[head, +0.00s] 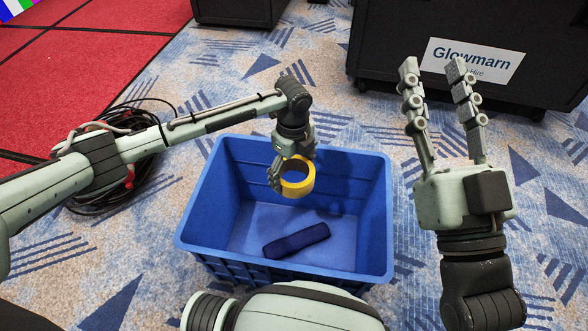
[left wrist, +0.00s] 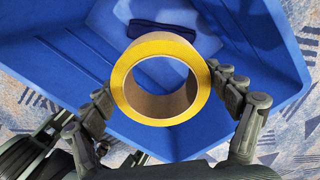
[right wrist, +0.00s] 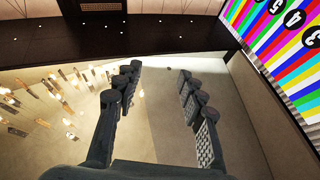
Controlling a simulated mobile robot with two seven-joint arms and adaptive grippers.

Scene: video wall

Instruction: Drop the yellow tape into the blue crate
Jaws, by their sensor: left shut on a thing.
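The yellow tape (head: 298,187) is a ring-shaped roll with a brown inner core. My left gripper (head: 287,172) is shut on it and holds it over the open blue crate (head: 377,215). In the left wrist view the tape (left wrist: 121,82) sits between the fingers of my left gripper (left wrist: 160,95), with the crate (left wrist: 60,65) below it. My right gripper (head: 437,95) is open and empty to the right of the crate, fingers pointing up. The right wrist view shows its fingers (right wrist: 158,95) spread with nothing between them.
A dark blue, folded-looking item (head: 296,240) lies on the crate floor; it shows in the left wrist view (left wrist: 160,32). Black cables (head: 125,185) lie coiled left of the crate. A black case (head: 400,50) labelled "Glowmarn" stands behind. Patterned carpet is clear around the crate's right side.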

